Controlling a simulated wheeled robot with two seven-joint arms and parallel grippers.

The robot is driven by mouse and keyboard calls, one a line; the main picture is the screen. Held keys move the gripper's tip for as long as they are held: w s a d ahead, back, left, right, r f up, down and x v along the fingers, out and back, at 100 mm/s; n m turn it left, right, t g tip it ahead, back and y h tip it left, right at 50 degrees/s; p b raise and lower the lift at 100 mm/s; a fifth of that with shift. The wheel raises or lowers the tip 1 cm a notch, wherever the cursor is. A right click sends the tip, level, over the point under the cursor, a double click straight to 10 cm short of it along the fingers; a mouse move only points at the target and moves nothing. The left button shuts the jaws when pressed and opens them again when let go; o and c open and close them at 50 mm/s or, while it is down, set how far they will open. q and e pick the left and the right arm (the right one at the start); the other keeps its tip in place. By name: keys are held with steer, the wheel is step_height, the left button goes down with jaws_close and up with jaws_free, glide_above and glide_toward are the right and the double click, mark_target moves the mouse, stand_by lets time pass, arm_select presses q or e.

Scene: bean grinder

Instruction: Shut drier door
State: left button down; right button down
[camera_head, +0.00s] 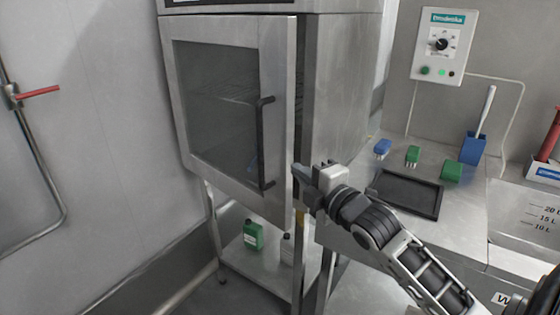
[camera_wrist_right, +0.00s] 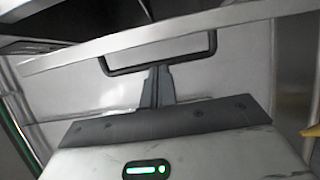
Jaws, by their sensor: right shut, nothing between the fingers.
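The drier (camera_head: 340,90) is a steel cabinet on a stand in the head view. Its door (camera_head: 225,110) has a steel frame, a dark glass pane and a black vertical handle (camera_head: 263,140) near its right edge. The door stands slightly ajar, with a dark gap along its right side. My right gripper (camera_head: 297,171) is shut and empty at the door's lower right edge, just right of the handle. In the right wrist view the closed fingertips (camera_wrist_right: 158,72) point towards the black handle (camera_wrist_right: 180,62); whether they touch the door is unclear. My left gripper is not in view.
A steel counter (camera_head: 465,195) at right holds a black tray (camera_head: 405,193), blue and green brushes (camera_head: 413,154) and a blue holder (camera_head: 472,148). A control box (camera_head: 443,45) hangs above. A green canister (camera_head: 253,235) stands on the shelf below the drier.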

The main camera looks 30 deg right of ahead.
mark_target(279, 158)
steer(key=w, duration=0.7)
steer(key=shift+w+p, duration=0.1)
steer(key=shift+p, duration=0.3)
steer(key=shift+w, duration=0.45)
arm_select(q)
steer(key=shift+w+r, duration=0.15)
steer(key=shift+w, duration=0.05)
